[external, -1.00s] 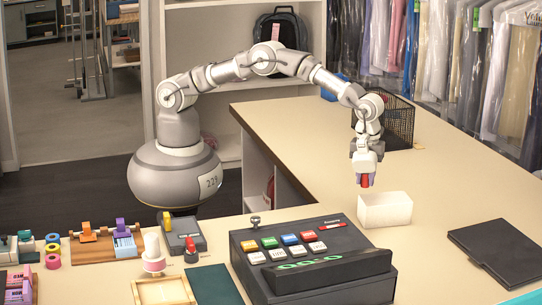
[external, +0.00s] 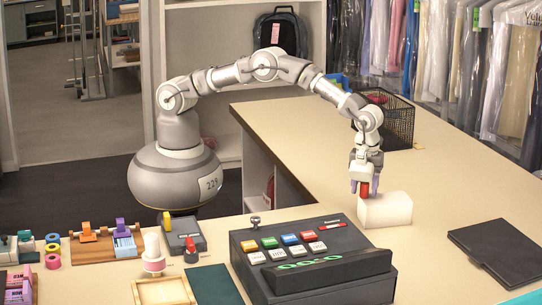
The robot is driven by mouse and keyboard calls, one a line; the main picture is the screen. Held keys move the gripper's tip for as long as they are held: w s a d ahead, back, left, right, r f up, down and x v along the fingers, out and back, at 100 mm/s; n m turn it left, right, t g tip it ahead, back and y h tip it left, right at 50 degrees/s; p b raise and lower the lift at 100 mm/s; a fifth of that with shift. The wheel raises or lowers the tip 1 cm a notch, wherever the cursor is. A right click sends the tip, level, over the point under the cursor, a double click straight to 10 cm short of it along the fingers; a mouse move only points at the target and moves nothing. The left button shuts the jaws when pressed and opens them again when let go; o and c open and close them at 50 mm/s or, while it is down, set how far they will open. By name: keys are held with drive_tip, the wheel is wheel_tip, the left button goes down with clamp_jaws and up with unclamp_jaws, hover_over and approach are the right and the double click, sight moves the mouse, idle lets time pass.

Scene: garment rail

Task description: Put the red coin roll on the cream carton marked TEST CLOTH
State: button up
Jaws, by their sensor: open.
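The red coin roll (external: 364,189) is upright between the spread fingers of my gripper (external: 365,188). My gripper points down and is open around the roll. The roll's lower end meets the top left part of the cream carton (external: 386,212) in the picture. It looks to be standing on the carton, though the contact is hard to make out. The carton sits on the counter behind the cash register. No TEST CLOTH lettering shows on the sides I can see.
A black cash register (external: 310,265) stands in front of the carton. A black wire basket (external: 392,120) is behind my gripper, and a dark flat folder (external: 497,252) lies to the right. The counter (external: 450,190) between carton and folder is clear.

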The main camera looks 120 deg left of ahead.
wheel_tip(320, 180, up, 12)
drive_tip(key=p, duration=0.2)
wheel_tip(320, 180, up, 11)
drive_tip(key=n+t, duration=0.3)
hover_over(365, 182)
drive_tip(key=s+r+n+t, duration=0.2)
drive_tip(key=r, duration=0.7)
drive_tip(key=s+r+n+t, duration=0.2)
drive_tip(key=r, duration=0.7)
drive_tip(key=s+r+n+t, duration=0.4)
drive_tip(key=s+r, duration=0.6)
drive_tip(key=r, duration=0.3)
drive_tip(key=s+r+n+t, duration=0.4)
drive_tip(key=s+r, duration=0.6)
drive_tip(key=r, duration=0.3)
drive_tip(key=shift+s+a+n, duration=0.3)
drive_tip(key=shift+a+n, duration=0.15)
drive_tip(key=shift+n, duration=0.45)
drive_tip(key=shift+f, duration=0.1)
wheel_tip(365, 182, down, 13)
drive_tip(key=b, duration=1.3)
drive_tip(key=shift+f+b, duration=0.2)
drive_tip(key=shift+b, duration=0.1)
